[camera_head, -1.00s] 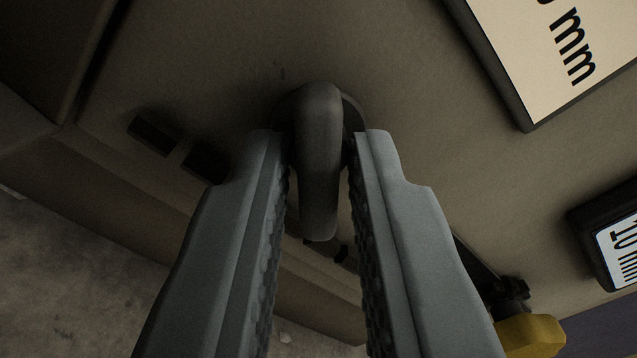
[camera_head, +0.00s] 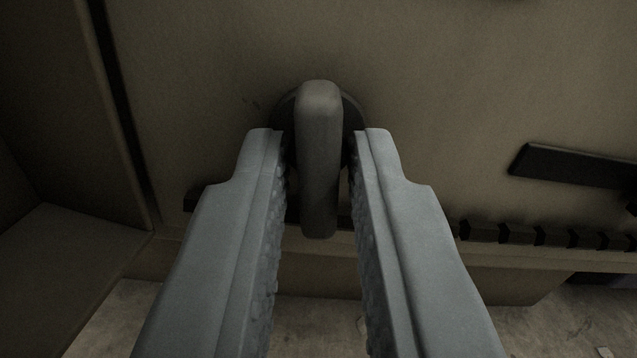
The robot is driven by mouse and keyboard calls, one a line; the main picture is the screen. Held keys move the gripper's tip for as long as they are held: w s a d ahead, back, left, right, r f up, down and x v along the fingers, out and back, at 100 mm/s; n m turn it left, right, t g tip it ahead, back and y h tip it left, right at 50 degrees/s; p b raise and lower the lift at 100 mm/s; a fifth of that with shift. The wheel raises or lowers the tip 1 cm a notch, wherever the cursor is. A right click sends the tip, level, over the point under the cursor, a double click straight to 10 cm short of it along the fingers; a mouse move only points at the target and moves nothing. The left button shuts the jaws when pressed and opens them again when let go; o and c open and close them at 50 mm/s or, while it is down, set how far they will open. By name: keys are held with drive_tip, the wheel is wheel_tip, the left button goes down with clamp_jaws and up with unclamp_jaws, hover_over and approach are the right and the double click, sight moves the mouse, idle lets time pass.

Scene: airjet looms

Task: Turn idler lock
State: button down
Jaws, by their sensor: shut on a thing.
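The idler lock (camera_head: 319,160) is a dark grey rounded lever on a round base against the beige machine panel. It stands at the middle of the view, its long handle pointing down the picture. My gripper (camera_head: 318,150) has one grey finger on each side of the handle, with ridged inner faces turned toward it. The gripper is shut on the lock; narrow dark gaps appear beside the handle in this view, and the exact contact is hard to see. The round base is partly hidden behind the handle and fingertips.
The beige panel (camera_head: 430,90) fills the background. A dark bar (camera_head: 575,165) sticks out at the right. A row of dark blocks (camera_head: 520,235) runs along the panel's lower edge. A side wall (camera_head: 60,120) stands at the left. Grey floor (camera_head: 120,310) shows below.

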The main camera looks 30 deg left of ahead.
drive_tip(key=shift+m, duration=0.5)
drive_tip(key=c, duration=1.5)
unclamp_jaws()
drive_tip(key=shift+s, duration=0.1)
drive_tip(key=v, duration=1.7)
drive_tip(key=shift+d, duration=0.1)
